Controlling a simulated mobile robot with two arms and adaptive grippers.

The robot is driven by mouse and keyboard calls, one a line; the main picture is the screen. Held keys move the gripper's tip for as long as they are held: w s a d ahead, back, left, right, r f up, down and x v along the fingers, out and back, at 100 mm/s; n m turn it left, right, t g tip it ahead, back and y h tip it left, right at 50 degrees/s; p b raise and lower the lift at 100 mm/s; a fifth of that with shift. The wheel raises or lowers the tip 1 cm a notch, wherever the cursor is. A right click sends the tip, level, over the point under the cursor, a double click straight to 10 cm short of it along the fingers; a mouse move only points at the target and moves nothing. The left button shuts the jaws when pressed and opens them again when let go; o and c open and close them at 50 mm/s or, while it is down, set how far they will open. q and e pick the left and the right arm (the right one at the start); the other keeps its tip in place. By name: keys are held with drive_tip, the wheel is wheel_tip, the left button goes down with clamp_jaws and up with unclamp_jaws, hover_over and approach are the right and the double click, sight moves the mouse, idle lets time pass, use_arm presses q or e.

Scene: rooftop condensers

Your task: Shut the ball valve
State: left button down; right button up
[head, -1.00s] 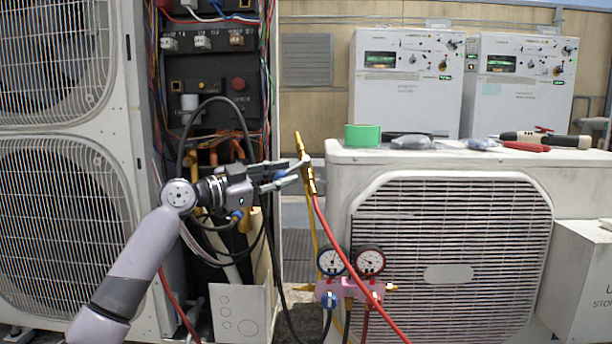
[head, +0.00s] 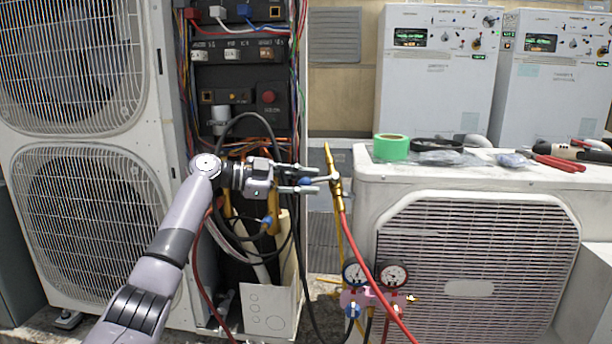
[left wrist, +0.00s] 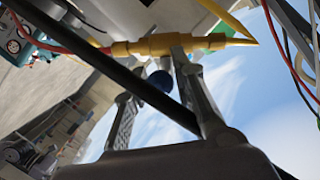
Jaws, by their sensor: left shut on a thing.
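The ball valve (head: 337,190) is a slim brass fitting with a red hose from its lower end, standing nearly upright in front of the gap between the units. My left gripper (head: 325,182) reaches it from the left and is shut on it, with the fingertips at its body. In the left wrist view the brass valve body (left wrist: 150,46) lies across the fingertips, and a dark hose crosses in front of the fingers. A dark blue round part (left wrist: 158,82) shows between the fingers; I cannot tell what it belongs to. The right gripper is not in view.
The gauge manifold (head: 372,297) hangs below the valve. The open electrical cabinet (head: 240,60) with loose wires and hoses is behind my left arm. At right a white condenser (head: 470,270) carries green tape (head: 391,147) and hand tools. Hoses hang close around the gripper.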

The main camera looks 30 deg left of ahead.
use_arm(q)
drive_tip(key=shift+f, duration=0.1)
idle(0.3)
drive_tip(key=c, duration=1.3)
unclamp_jaws()
drive_tip(key=v, duration=1.2)
